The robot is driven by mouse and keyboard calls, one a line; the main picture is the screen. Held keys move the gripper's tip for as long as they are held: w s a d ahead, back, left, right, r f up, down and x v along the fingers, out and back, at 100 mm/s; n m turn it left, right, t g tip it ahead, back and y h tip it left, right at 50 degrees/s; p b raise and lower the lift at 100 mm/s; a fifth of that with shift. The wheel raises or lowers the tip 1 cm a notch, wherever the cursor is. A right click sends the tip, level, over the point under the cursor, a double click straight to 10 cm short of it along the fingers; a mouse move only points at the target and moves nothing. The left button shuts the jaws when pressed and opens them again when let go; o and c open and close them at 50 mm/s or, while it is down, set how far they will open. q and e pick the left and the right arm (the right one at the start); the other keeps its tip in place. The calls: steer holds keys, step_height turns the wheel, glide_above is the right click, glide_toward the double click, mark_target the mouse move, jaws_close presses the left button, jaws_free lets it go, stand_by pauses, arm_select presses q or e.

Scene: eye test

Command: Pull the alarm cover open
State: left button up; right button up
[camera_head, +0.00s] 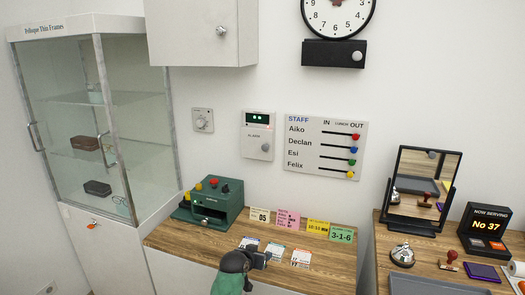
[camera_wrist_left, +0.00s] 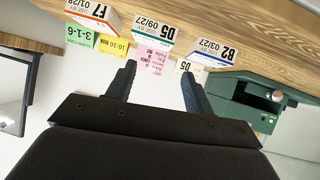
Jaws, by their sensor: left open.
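The alarm box (camera_head: 258,118) is a light grey panel on the white wall, with a small green-lit display at its top. Its alarm cover (camera_head: 257,144) is the lower plate, marked ALARM, with a round grey knob (camera_head: 266,147) at its right side. The cover looks flush with the box. My left gripper (camera_head: 258,252) is low over the front of the wooden counter, below and apart from the alarm box. In the left wrist view its dark fingers (camera_wrist_left: 158,80) are spread with nothing held between them. The alarm box is outside that view. My right gripper is not in view.
A green machine (camera_head: 211,202) stands on the counter (camera_head: 185,240) at left, beside several small cards (camera_head: 288,221). A staff board (camera_head: 325,147) and a dial (camera_head: 203,120) flank the alarm box. A wall cabinet (camera_head: 200,33) hangs above. A mirror (camera_head: 420,185) stands right.

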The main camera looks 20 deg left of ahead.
arm_select(q)
steer(key=w+a+r+n+t+p, duration=0.1)
steer(key=w+a+r+t+p, duration=0.3)
steer(key=w+r, duration=1.2)
steer(key=n+t+y, duration=0.1)
steer(key=n+t, duration=0.1)
glide_toward(264, 148)
steer(key=w, duration=0.1)
steer(key=w+p, duration=0.1)
steer(key=w, duration=0.3)
steer(key=w+p, duration=0.1)
steer(key=w, duration=0.1)
steer(key=shift+d+p, duration=0.3)
steer(key=shift+p, duration=0.05)
steer(key=shift+w+f, duration=0.15)
steer(key=shift+w, duration=0.55)
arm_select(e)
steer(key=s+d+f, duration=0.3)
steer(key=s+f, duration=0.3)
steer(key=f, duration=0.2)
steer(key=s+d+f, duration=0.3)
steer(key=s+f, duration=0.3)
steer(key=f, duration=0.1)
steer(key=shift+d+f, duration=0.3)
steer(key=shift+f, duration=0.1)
arm_select(q)
jaws_close()
